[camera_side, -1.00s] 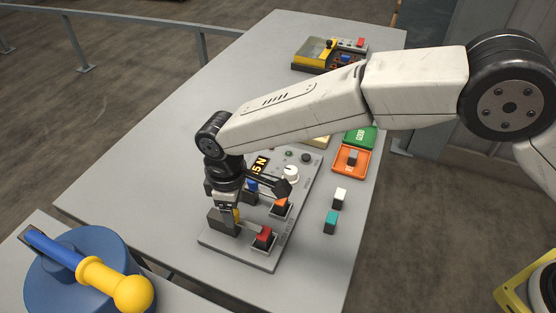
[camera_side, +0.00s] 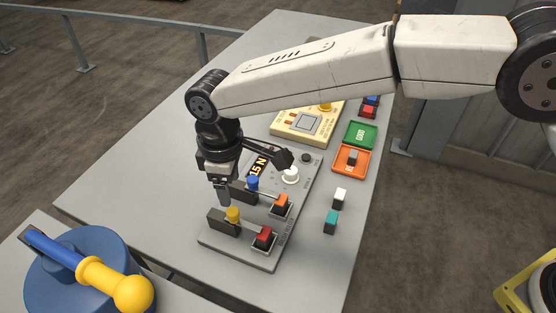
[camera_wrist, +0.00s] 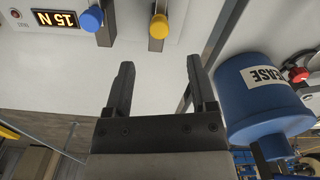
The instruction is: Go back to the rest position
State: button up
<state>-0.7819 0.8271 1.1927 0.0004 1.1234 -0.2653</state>
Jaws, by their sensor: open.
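My gripper (camera_side: 223,198) is open and empty, above the left edge of the grey rotor-stand panel (camera_side: 250,258) in the side view. In the wrist view its two fingers (camera_wrist: 160,72) stand apart with bare light table surface between them. The panel has a yellow knob (camera_side: 232,214), a blue knob (camera_side: 253,183), a red block (camera_side: 264,236), an orange block (camera_side: 282,203), a white dial (camera_side: 291,174) and a display (camera_side: 258,168) reading 15 N. The yellow knob (camera_wrist: 159,27) and blue knob (camera_wrist: 92,19) show ahead of the fingers in the wrist view, apart from them.
A cream device (camera_side: 290,127), a green tray (camera_side: 361,135) and an orange tray (camera_side: 340,163) lie behind the panel. White (camera_side: 340,195) and teal (camera_side: 331,221) blocks stand to its right. A blue grease drum (camera_wrist: 262,100) is right of the fingers. The table's left side is clear.

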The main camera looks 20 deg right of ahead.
jog(key=w+d+m+t, duration=0.1)
jog(key=d+m, duration=0.5)
jog(key=d, duration=1.7)
jog(key=s+d+f+m+t, duration=0.1)
jog(key=s+d+m, duration=0.5)
jog(key=s+d, duration=0.7)
jog(key=d+f, duration=0.1)
jog(key=d, duration=0.3)
jog(key=shift+s+d+t, duration=0.2)
jog(key=shift+s+t, duration=0.1)
